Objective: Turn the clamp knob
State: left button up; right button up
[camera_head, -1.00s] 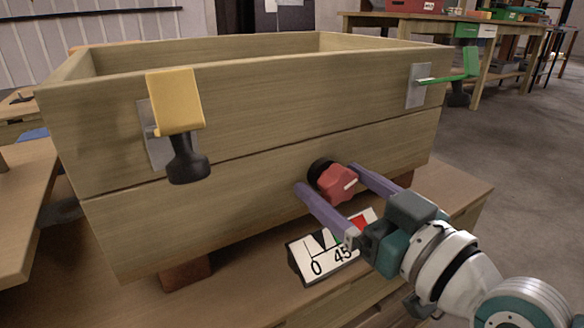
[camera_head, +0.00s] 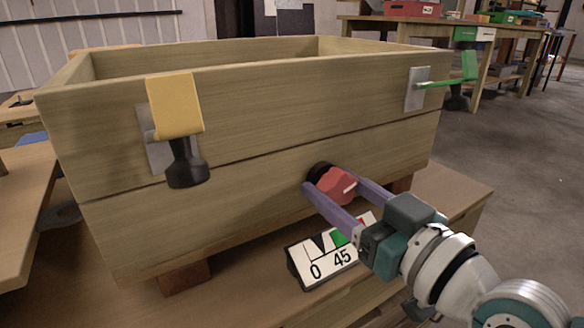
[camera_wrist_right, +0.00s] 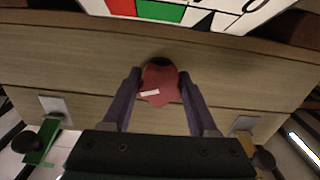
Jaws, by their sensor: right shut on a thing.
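The red clamp knob (camera_head: 335,185) has a black base and a white mark, and sits on the lower front board of the wooden box. It also shows in the right wrist view (camera_wrist_right: 159,84), its white mark lying nearly level there. My right gripper (camera_head: 334,187) is shut on the knob, with one purple finger on each side. A dial plate (camera_head: 312,268) marked 0 and 45 with a green patch stands below the knob. My arm partly hides it. My left gripper is not in view.
The wooden box (camera_head: 240,110) rests on blocks on a wooden bench (camera_head: 250,295). A yellow lever (camera_head: 174,106) with a black grip is at its front left, and a green lever (camera_head: 450,84) at its right. A workbench (camera_head: 410,25) stands behind on the right.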

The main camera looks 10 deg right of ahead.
jog(key=shift+m, duration=0.3)
jog(key=shift+c, duration=0.2)
jog(key=shift+m, duration=2.6)
jog(key=o, duration=1.4)
jog(key=p+v, duration=0.3)
jog(key=v, duration=0.7)
